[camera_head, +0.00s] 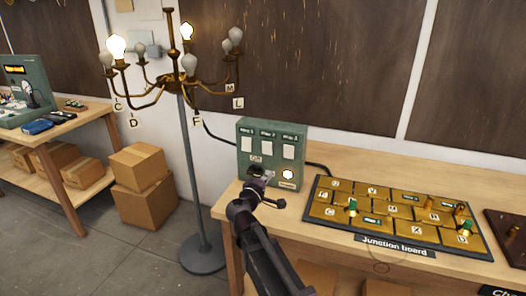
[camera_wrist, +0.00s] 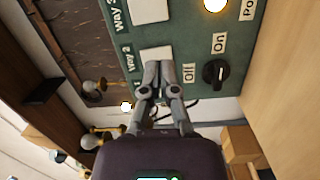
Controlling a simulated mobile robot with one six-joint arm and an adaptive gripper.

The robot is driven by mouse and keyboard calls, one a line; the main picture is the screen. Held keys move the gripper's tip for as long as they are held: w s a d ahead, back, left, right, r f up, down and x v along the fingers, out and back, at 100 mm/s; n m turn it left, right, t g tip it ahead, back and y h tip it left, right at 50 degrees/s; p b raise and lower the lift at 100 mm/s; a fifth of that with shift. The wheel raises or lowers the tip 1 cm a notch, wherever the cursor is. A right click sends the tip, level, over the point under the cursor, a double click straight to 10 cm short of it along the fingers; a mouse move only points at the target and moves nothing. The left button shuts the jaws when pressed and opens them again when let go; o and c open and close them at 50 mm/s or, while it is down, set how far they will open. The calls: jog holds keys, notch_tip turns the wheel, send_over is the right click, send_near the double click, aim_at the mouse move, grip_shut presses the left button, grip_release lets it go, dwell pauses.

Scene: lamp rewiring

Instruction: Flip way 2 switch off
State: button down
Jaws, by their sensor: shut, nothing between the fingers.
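A green switch box (camera_head: 272,131) stands upright on the workbench, with labelled ways and white plates across its face. The way 2 plate (camera_head: 267,148) is the middle one. In the wrist view the way 2 plate (camera_wrist: 157,54) shows beside its label, partly covered by my fingertips. I cannot tell which position its switch is in. My gripper (camera_head: 262,174) is shut and empty in front of the box's lower left part. It also shows in the wrist view (camera_wrist: 158,66), fingers together; contact with the box is unclear.
A black knob (camera_wrist: 214,74) with ON and OFF labels is close to my fingers. A lit white lamp (camera_head: 287,174) glows on the box. The chandelier (camera_head: 176,84) has two lit bulbs. The junction board (camera_head: 318,212) lies to the right on the bench.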

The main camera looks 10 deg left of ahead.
aim_at(265, 145)
jog(key=s+a+r+n+t+y, duration=0.1)
jog(key=a+n+y, duration=0.1)
jog(key=a, duration=0.4)
jog(key=shift+a+r+n+t, duration=0.15)
jog(key=shift+r+n+t, duration=0.1)
jog(key=shift+n+t, duration=0.05)
jog(key=w, duration=0.4)
jog(key=w+d+r+p, duration=0.1)
jog(key=w, duration=0.8)
jog(key=shift+w+d+r, duration=0.2)
jog(key=shift+w+r, duration=0.15)
